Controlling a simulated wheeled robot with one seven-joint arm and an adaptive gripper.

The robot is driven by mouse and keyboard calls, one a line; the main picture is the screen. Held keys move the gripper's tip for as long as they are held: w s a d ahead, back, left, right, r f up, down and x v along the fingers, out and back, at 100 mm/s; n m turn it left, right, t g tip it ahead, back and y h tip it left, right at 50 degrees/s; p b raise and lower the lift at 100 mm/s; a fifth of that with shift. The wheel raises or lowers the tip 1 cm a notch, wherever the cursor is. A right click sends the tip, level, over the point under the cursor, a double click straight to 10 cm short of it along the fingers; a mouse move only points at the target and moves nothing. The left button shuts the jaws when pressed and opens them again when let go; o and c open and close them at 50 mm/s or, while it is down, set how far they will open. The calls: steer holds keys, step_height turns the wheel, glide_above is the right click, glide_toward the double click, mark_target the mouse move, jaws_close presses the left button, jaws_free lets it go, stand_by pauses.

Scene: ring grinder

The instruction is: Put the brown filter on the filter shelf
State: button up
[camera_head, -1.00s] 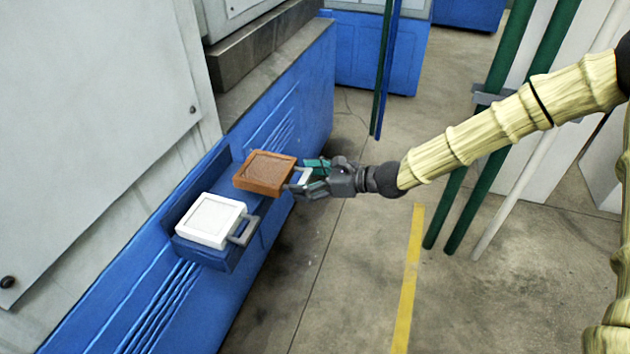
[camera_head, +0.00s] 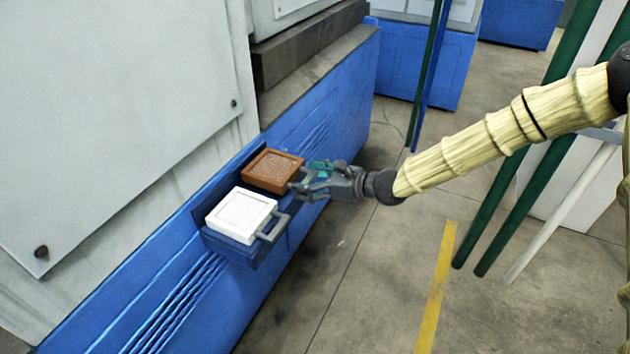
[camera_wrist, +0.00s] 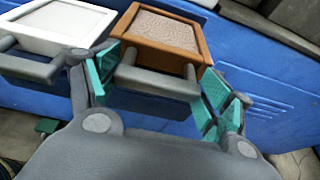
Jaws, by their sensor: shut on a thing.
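The brown filter (camera_head: 273,170) is a square block with a rough brown face and a grey handle. It is at the far right part of the blue filter shelf (camera_head: 236,249), behind the white filter (camera_head: 241,215). My gripper (camera_head: 306,182) is shut on the brown filter's handle. In the wrist view the handle (camera_wrist: 157,82) lies between the green fingertips (camera_wrist: 160,78), with the brown filter (camera_wrist: 158,28) beyond and the white filter (camera_wrist: 62,25) at the left. Whether the brown filter's underside touches the shelf is hidden.
The shelf juts from the blue base (camera_head: 345,90) of a large grey machine (camera_head: 120,110). Green posts (camera_head: 510,195) and a white pole (camera_head: 560,215) stand at the right. Open floor with a yellow line (camera_head: 436,290) lies in front.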

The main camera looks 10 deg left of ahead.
steer(key=shift+f, duration=0.15)
steer(key=shift+f+b, duration=0.5)
steer(key=shift+f, duration=0.55)
steer(key=o, duration=1.7)
steer(key=shift+d, duration=0.15)
steer(key=v, duration=1.2)
steer(key=shift+d, duration=0.1)
